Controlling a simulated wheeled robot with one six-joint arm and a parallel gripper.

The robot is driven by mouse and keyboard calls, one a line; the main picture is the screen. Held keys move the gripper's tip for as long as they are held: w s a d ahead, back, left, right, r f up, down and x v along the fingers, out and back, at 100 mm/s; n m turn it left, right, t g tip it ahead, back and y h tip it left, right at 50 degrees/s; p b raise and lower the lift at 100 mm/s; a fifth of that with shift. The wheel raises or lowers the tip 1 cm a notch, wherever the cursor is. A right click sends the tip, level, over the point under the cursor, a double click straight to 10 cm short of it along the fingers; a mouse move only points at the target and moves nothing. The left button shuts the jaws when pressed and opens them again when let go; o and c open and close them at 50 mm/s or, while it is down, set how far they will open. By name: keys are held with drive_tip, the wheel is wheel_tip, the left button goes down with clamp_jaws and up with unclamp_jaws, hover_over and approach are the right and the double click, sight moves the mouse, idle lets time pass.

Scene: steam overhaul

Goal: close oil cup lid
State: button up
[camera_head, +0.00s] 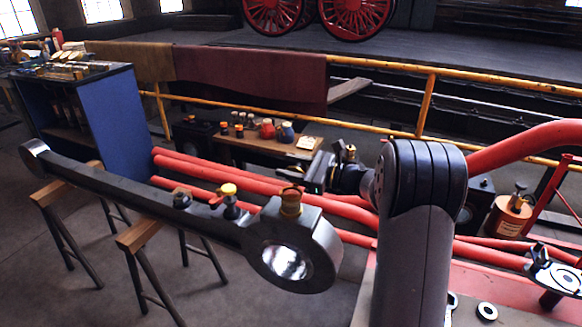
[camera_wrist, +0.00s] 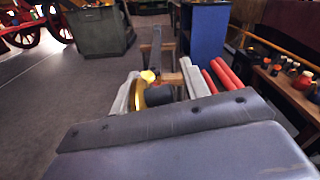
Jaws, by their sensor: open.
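The brass-brown oil cup (camera_head: 290,206) stands on the thick ringed end of a long dark rod (camera_head: 130,196) in the head view. Its lid is too small to make out clearly, so I cannot tell its angle. My gripper (camera_head: 314,172) is open, above and slightly right of the cup, apart from it in the picture. In the wrist view the dark gripper body fills the bottom. A curved yellow-brass piece (camera_wrist: 138,96) shows beyond it; I cannot tell whether it is part of the cup.
A yellow-capped container (camera_head: 229,198) and a dark jar (camera_head: 181,198) stand along the rod. Wooden trestles (camera_head: 140,234) support it. Red pipes (camera_head: 330,205) run behind. A low bench (camera_head: 240,148) with small pots, a blue cabinet (camera_head: 120,120) and a yellow railing (camera_head: 480,87) lie farther back.

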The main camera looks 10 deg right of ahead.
drive_tip(key=c, duration=0.8)
drive_tip(key=shift+s+a+f+n+b, duration=0.15)
drive_tip(key=shift+s+n+b, duration=0.1)
drive_tip(key=shift+n+b, duration=0.45)
drive_tip(key=shift+s+a+r+n+b, duration=0.15)
drive_tip(key=shift+s+n+b, duration=0.1)
drive_tip(key=shift+n+b, duration=0.45)
drive_tip(key=shift+s+a+f+n+b, duration=0.25)
drive_tip(key=shift+s+n+b, duration=0.15)
drive_tip(key=shift+n+b, duration=0.85)
drive_tip(key=n+b, duration=0.1)
drive_tip(key=b, duration=0.1)
drive_tip(key=s+n+b, duration=0.1)
drive_tip(key=b, duration=0.1)
drive_tip(key=a+n+b, duration=0.1)
drive_tip(key=n+b, duration=0.1)
drive_tip(key=shift+s+f+b, duration=0.2)
drive_tip(key=shift+f+b, duration=0.1)
drive_tip(key=shift+f, duration=0.05)
drive_tip(key=shift+s+a+f+n+b, duration=0.1)
drive_tip(key=shift+s+n+b, duration=0.15)
drive_tip(key=shift+n+b, duration=0.7)
drive_tip(key=o, duration=0.8)
